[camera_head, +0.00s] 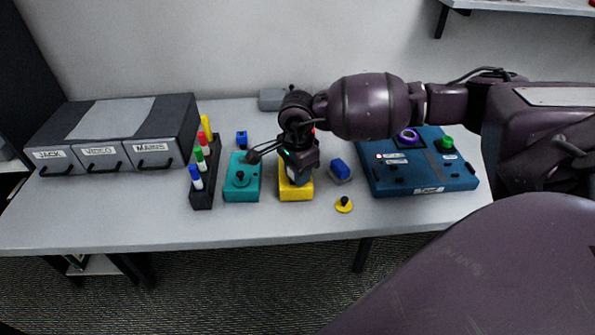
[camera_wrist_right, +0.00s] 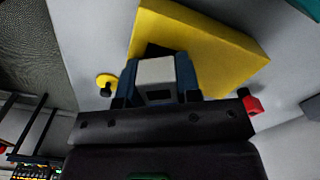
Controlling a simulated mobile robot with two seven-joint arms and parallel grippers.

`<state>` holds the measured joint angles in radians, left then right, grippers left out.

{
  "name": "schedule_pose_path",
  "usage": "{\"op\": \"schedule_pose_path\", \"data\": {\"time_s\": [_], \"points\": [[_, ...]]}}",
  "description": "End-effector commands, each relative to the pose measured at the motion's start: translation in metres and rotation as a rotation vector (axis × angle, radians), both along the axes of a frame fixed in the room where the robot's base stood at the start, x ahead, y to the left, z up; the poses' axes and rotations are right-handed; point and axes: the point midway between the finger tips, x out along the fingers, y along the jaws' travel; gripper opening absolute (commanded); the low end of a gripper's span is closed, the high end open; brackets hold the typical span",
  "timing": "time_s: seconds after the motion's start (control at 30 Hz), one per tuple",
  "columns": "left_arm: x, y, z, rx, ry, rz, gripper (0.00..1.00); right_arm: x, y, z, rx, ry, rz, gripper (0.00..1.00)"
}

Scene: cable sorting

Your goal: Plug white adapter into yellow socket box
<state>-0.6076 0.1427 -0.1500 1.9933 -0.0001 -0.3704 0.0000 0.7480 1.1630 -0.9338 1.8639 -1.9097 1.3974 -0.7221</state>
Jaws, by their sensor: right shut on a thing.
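The yellow socket box (camera_head: 296,194) stands on the table near its middle, partly covered by my right gripper (camera_head: 297,172). In the right wrist view the yellow box (camera_wrist_right: 222,44) lies just beyond the fingertips. My right gripper (camera_wrist_right: 155,90) is shut on the white adapter (camera_wrist_right: 156,72), whose pale body shows between the blue-grey fingers. The adapter is over the dark area of the box's face. Whether its prongs are in the socket is hidden. My left gripper is not in view.
A teal box (camera_head: 242,190) with black plugs stands left of the yellow box. A blue plug (camera_head: 340,169) and a yellow round piece (camera_head: 344,204) lie to its right. A blue panel (camera_head: 415,178) is farther right. A marker rack (camera_head: 202,185) and labelled drawers (camera_head: 115,135) stand left.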

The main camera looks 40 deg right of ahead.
Motion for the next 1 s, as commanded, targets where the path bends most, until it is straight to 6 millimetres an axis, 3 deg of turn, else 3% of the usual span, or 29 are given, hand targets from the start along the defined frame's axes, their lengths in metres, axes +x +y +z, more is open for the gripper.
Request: {"op": "schedule_pose_path", "data": {"time_s": [0.47,1.0], "points": [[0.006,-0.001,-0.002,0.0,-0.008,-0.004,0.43,0.0,0.0,-0.007,0.0,0.002,0.0,0.08],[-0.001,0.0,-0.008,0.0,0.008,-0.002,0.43,-0.003,0.001,-0.016,0.001,0.012,-0.001,0.08]]}}
